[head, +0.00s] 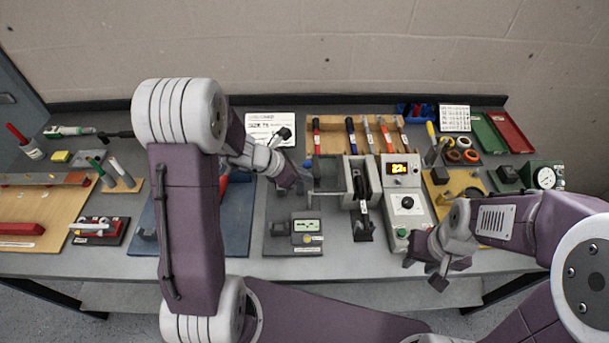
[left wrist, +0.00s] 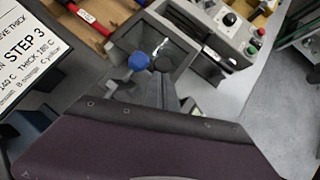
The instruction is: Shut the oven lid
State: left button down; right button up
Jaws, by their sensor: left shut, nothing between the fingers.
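The oven appears to be the grey box (head: 327,180) left of the control unit with the lit display (head: 402,168). In the left wrist view the grey box (left wrist: 185,47) shows an open, dark-walled cavity with a small shiny item inside. A raised grey plate (head: 356,181) stands on its right side; I cannot tell surely whether it is the lid. My left gripper (head: 299,183) is shut and empty, just left of the box. In the left wrist view its fingers (left wrist: 160,90) are near the box's edge, beside a blue knob (left wrist: 138,60). My right gripper (head: 437,280) hangs near the front edge, away from the oven; its jaws are unclear.
Red, blue and orange-handled tools (head: 350,130) lie on a wooden board behind the oven. A small meter (head: 306,230) stands in front of it. A black clip-like device (head: 363,222) is beside that. A blue mat (head: 236,225) lies left, partly behind my left arm.

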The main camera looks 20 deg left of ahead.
pick_arm(q)
jog(key=b, duration=0.2)
send_over(340, 187)
jog(key=shift+a, duration=0.1)
